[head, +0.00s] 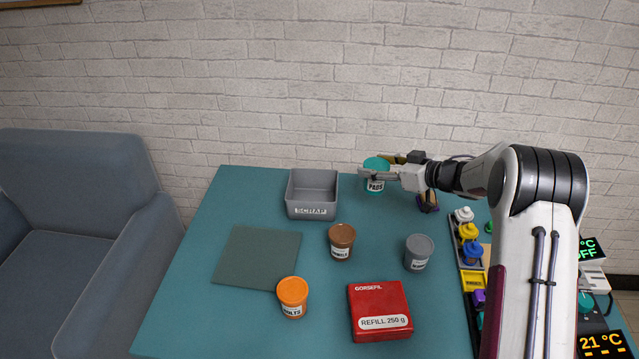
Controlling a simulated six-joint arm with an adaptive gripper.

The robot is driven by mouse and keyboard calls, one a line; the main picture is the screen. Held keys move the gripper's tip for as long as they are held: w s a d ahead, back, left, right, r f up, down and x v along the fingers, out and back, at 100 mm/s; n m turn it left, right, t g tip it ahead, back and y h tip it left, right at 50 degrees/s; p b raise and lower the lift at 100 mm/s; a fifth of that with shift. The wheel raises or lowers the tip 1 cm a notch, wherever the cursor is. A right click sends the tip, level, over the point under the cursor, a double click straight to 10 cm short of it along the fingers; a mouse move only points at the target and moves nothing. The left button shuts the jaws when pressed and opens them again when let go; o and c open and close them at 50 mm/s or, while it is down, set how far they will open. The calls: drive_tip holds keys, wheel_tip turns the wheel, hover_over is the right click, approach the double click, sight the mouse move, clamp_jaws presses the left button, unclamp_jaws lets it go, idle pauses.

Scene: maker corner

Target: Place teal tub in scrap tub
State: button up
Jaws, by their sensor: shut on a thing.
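The teal tub (375,164), with a white label reading "PADS", is near the back of the table. My gripper (376,167) reaches it from the right and is shut on it, with one finger in front and one behind. Whether the tub touches the table is hard to tell. The scrap tub (312,212) is a grey open rectangular bin labelled "SCRAP", to the left of the teal tub. Its visible inside looks empty.
On the teal table (190,292) stand a brown tub (341,236), a grey tub (419,246), an orange tub (292,290) and a red box (379,301). A flat dark mat (257,256) lies at left. A rack of coloured items (468,232) stands at right. A brick wall is behind.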

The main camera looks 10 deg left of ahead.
drive_tip(key=w+a+r+m+t+h, duration=0.1)
drive_tip(key=a+r, duration=0.5)
drive_tip(key=a, duration=0.5)
drive_tip(key=shift+a+r, duration=0.35)
drive_tip(key=shift+r, duration=0.05)
drive_tip(key=shift+w, duration=0.1)
drive_tip(key=shift+f, duration=0.15)
drive_tip(key=shift+f, duration=3)
drive_tip(key=shift+f, duration=1.85)
drive_tip(key=shift+f, duration=0.25)
